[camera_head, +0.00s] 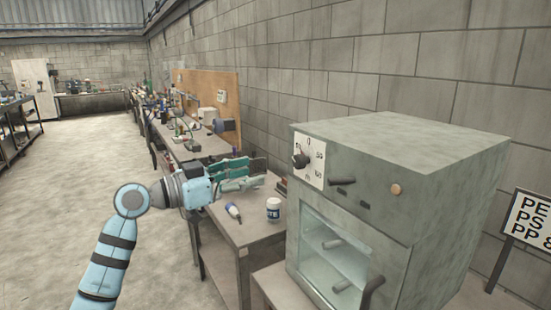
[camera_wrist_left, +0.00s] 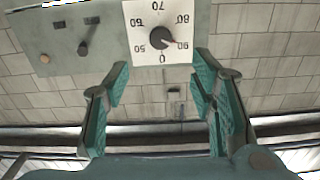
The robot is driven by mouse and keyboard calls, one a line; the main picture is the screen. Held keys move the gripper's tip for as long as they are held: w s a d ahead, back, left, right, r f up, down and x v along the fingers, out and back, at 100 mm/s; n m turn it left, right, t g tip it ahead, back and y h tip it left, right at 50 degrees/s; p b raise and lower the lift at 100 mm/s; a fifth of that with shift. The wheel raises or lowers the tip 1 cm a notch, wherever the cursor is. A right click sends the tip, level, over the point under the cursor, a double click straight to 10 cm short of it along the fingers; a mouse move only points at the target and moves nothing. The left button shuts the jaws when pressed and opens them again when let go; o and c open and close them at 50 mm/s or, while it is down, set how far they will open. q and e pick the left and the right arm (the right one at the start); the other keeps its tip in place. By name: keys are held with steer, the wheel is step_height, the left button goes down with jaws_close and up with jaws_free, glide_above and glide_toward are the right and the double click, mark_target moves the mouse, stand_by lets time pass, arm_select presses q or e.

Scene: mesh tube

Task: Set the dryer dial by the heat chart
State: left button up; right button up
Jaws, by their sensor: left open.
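The grey dryer (camera_head: 440,160) stands at the right, with a glass-fronted chamber below its panel. Its dial (camera_head: 300,161) is a dark knob on a white numbered plate (camera_head: 318,172). My right gripper is out of view.
A dark handle (camera_head: 342,181) and an orange button (camera_head: 395,189) sit right of the dial. Open floor (camera_head: 90,170) lies at the left.

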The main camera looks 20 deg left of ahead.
mark_target(296, 163)
arm_select(q)
steer(key=p+x, duration=0.2)
steer(key=x, duration=1.1)
steer(key=shift+w+d, duration=0.15)
steer(key=shift+w, duration=0.05)
steer(key=c, duration=1.2)
